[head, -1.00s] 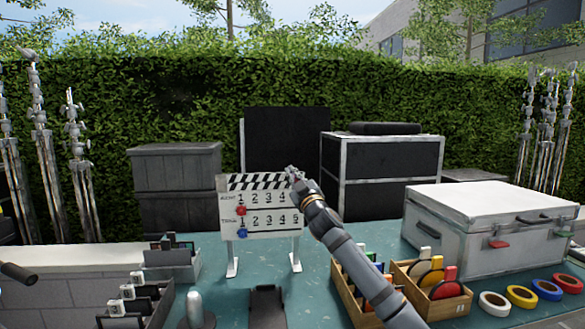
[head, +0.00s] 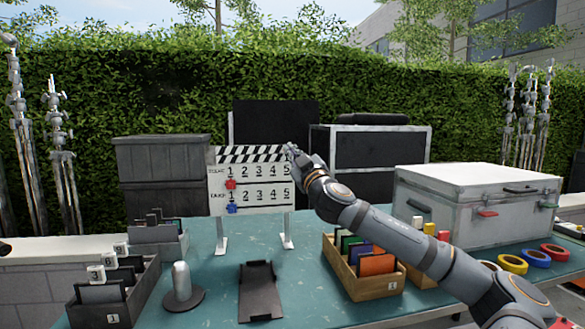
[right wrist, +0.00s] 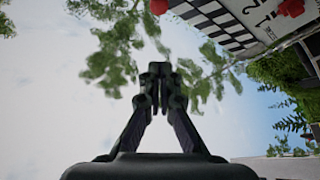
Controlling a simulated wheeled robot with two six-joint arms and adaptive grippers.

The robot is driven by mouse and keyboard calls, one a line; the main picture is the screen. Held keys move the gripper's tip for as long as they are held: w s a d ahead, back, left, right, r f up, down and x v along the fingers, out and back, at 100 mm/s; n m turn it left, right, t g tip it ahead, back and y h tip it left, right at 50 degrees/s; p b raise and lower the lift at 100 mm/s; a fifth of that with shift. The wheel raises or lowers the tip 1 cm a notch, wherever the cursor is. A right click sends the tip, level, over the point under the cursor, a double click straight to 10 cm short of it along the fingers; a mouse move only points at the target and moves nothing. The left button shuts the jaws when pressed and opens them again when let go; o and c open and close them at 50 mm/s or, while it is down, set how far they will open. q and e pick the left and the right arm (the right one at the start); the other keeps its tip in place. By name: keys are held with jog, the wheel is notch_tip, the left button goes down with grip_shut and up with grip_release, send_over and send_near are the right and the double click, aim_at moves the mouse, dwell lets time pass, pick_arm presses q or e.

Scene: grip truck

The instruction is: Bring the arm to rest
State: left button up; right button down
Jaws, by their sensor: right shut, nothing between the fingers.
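My right arm crosses the head view from the lower right. Its gripper (head: 291,150) is at the upper right edge of the clapperboard (head: 265,197); I cannot tell whether they touch. In the right wrist view the fingers (right wrist: 160,72) are together with nothing between them, against sky and leaves. The clapperboard stands upright on two white feet, with a red marker (head: 231,184) in its upper row and a blue marker (head: 232,208) in its lower row, both at number 1. It also shows in the right wrist view (right wrist: 240,15). My left gripper is not in view.
On the teal table (head: 225,290) stand a wooden box of coloured cards (head: 395,285), a dark card tray (head: 115,310), a dark rest (head: 260,290) and a round-based post (head: 182,285). A white case (head: 475,205) and tape rolls (head: 513,264) are at the right.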

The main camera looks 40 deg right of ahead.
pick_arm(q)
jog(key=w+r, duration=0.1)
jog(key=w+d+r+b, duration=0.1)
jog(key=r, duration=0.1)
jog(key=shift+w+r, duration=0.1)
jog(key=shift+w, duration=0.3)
pick_arm(e)
jog(key=shift+s+a+f, duration=0.15)
jog(key=shift+s+a, duration=0.05)
jog(key=shift+s, duration=0.25)
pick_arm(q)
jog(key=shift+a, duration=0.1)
